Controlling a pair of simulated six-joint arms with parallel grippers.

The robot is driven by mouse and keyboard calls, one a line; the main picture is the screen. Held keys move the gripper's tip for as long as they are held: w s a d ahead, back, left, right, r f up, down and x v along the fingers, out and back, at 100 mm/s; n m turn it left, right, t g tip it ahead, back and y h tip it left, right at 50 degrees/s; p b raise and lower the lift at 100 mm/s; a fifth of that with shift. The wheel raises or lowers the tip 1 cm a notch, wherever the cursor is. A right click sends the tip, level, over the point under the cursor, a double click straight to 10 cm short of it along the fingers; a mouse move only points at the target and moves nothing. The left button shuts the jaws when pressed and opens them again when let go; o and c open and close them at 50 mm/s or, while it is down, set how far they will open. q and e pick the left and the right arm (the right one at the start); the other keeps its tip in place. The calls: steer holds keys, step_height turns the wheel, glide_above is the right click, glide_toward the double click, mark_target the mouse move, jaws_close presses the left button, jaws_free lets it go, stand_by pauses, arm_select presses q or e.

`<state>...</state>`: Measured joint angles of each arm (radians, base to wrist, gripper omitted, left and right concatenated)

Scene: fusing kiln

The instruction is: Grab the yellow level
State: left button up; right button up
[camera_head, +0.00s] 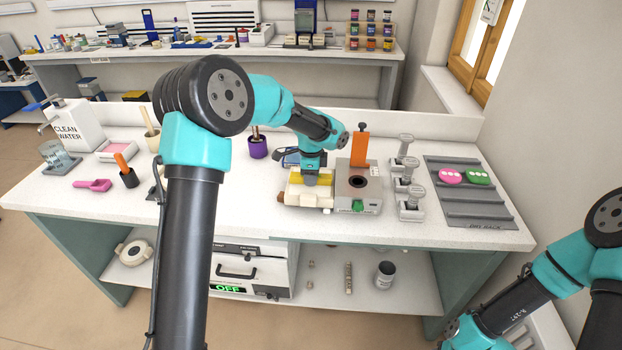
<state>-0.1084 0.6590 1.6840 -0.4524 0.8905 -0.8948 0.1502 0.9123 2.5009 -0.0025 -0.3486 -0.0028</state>
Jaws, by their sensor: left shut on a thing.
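The yellow level (297,179) shows as a short yellow bar on a cream-coloured block (308,200) at the middle of the worktable. My left gripper (311,181) reaches down over it from above and is shut on it. The fingers and the wrist hide the middle of the level, with yellow showing on both sides. I cannot tell whether the level is clear of the block. My right arm is at the lower right, and its gripper is out of the frame.
Just right of the level stands a grey device (358,190) with an upright orange plate (359,150). Grey stands (408,190) and a dark rack (465,198) with pink and green pieces lie further right. A purple cup (258,149) stands behind left.

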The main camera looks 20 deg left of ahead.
arm_select(q)
steer(key=shift+r, duration=0.1)
steer(key=shift+r, duration=1.25)
steer(key=s+d+r, duration=0.1)
steer(key=s+d, duration=0.1)
steer(key=s, duration=0.5)
steer(key=s+d+r, duration=0.1)
steer(key=s+d, duration=0.2)
steer(key=s, duration=0.5)
steer(key=shift+d+r, duration=0.15)
steer(key=shift+d, duration=0.2)
